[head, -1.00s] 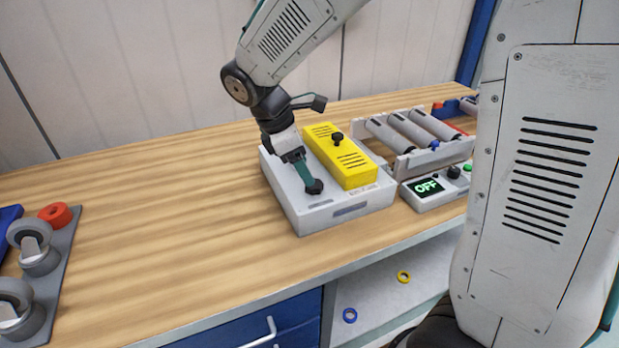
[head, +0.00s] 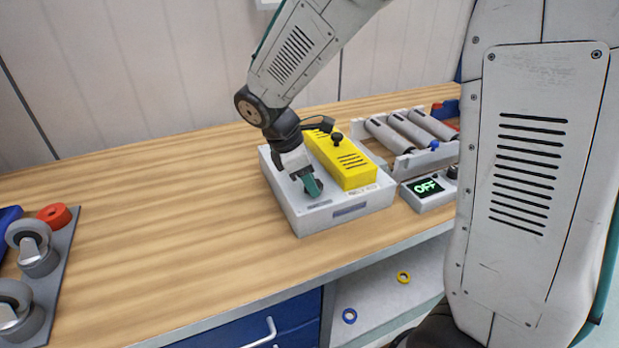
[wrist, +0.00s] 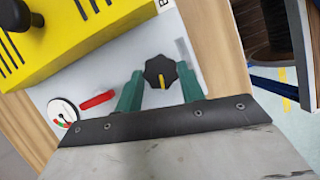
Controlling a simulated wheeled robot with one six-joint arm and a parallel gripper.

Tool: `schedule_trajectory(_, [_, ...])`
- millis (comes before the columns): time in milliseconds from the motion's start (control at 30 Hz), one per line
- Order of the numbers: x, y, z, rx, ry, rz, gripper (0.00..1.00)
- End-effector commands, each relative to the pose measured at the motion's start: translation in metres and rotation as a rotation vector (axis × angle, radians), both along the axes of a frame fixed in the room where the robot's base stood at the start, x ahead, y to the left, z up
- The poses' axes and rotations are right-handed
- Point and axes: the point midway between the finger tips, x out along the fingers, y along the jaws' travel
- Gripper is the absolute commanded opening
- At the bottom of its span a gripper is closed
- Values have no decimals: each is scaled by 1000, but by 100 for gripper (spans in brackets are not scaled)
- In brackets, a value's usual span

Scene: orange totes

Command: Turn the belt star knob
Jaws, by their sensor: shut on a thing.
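The belt star knob (wrist: 160,72) is black with a yellow mark, on the light grey top of the box (head: 325,218). In the wrist view it sits between the teal fingers of my gripper (wrist: 160,88), which are shut on it. In the head view my gripper (head: 312,190) reaches down onto the box top, left of the yellow cover (head: 349,165), and mostly hides the knob. The knob's yellow mark points roughly toward the gripper palm in the wrist view.
The yellow cover with a black knob (head: 337,139) stands close beside my gripper. A gauge (wrist: 63,112) and a red lever (wrist: 97,100) are near the fingers. Rollers (head: 400,130) and an OFF display (head: 428,187) are to the right. Open bench lies left.

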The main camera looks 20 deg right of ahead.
Motion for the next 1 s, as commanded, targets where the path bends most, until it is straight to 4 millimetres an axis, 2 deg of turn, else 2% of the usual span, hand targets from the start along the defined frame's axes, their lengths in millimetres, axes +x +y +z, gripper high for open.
schedule_trajectory(367, [2, -1, 0, 1, -1, -146, 16])
schedule_trajectory(1000, [6, -4, 1, 1, -2, -691, 16])
